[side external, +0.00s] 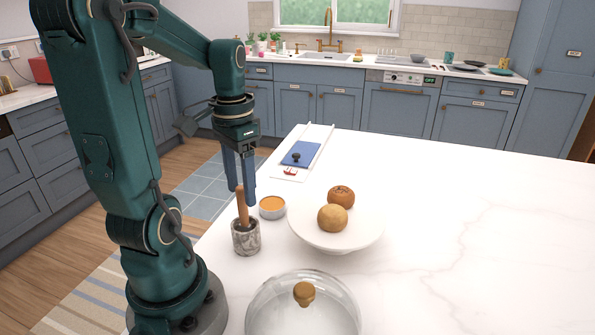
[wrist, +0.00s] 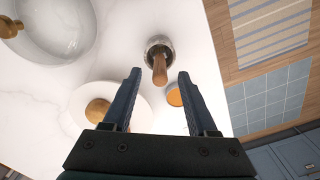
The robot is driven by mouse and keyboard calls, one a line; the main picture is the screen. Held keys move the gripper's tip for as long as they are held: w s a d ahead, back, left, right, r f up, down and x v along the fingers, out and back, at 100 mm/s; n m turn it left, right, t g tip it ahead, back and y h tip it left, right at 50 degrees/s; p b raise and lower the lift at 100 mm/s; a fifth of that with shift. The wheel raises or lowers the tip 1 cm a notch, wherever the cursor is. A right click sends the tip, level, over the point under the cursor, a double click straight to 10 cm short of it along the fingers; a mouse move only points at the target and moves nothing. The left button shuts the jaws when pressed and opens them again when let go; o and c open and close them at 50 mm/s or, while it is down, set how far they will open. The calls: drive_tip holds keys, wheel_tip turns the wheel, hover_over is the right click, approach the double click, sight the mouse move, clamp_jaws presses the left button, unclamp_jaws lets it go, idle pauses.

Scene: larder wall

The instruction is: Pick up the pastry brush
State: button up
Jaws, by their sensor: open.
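A wooden handle (side external: 242,207) sticks up, slightly tilted, from a grey marbled pot (side external: 246,238) on the white counter. Its lower end is hidden in the pot and no bristles show, so I cannot tell whether it is the pastry brush. In the wrist view, the handle (wrist: 159,70) points toward me from the pot (wrist: 157,44). My gripper (side external: 241,196) is open and empty, fingers pointing down, at the handle's top. In the wrist view, my gripper (wrist: 160,75) has a fingertip on either side of the handle's upper end, with gaps on both sides.
A small tin with orange contents (side external: 272,207) stands close right of the pot. Beyond it, a white plate (side external: 360,235) holds two round brown items. A glass dome with a wooden knob (side external: 304,293) is in front. A white board with a blue part (side external: 300,152) lies behind. The counter's right is clear.

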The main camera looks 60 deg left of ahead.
sight(245, 224)
drive_tip(key=shift+f, duration=2.15)
clamp_jaws()
